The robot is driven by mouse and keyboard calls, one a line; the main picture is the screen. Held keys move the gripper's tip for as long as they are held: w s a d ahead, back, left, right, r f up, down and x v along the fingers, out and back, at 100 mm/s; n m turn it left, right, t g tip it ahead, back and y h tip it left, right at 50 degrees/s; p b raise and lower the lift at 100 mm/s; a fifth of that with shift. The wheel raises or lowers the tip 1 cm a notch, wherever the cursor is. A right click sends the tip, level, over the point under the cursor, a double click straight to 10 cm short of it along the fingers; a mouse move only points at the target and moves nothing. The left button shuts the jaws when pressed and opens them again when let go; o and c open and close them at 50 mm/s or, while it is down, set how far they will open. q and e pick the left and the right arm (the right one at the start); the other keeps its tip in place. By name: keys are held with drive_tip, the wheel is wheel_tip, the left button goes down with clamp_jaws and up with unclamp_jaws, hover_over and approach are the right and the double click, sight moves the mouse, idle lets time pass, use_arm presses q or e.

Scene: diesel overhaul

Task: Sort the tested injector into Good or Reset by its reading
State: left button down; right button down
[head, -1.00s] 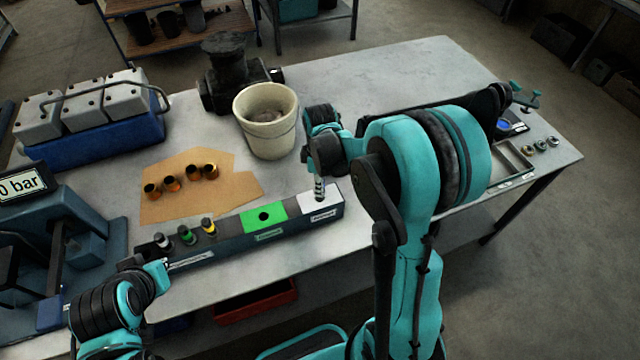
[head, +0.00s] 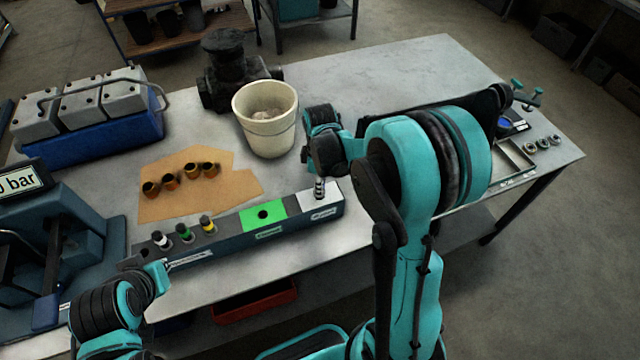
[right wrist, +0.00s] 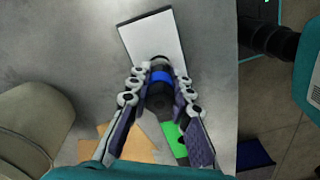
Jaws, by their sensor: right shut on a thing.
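My right gripper (right wrist: 160,82) is shut on an injector (right wrist: 158,98) with a blue band, which points down. In the head view the injector's lower part (head: 319,187) shows at the white pad (head: 309,201) on the rack's right end. I cannot tell whether its tip is in a hole. The green pad (head: 264,214) with a dark hole is just left. Injectors with white (head: 160,239), green (head: 184,232) and yellow (head: 207,224) bands stand in the rack's left part.
A cream bucket (head: 267,135) stands behind the rack. Several copper-coloured sleeves (head: 170,181) lie on brown paper (head: 215,191). A tray (head: 515,160) and small rings lie at the right. The table's back right is clear.

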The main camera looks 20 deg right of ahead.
drive_tip(key=shift+f+b, duration=0.55)
drive_tip(key=shift+f, duration=0.2)
drive_tip(key=c, duration=0.9)
unclamp_jaws()
drive_tip(key=shift+r+p, duration=2.35)
drive_tip(key=shift+r, duration=1.2)
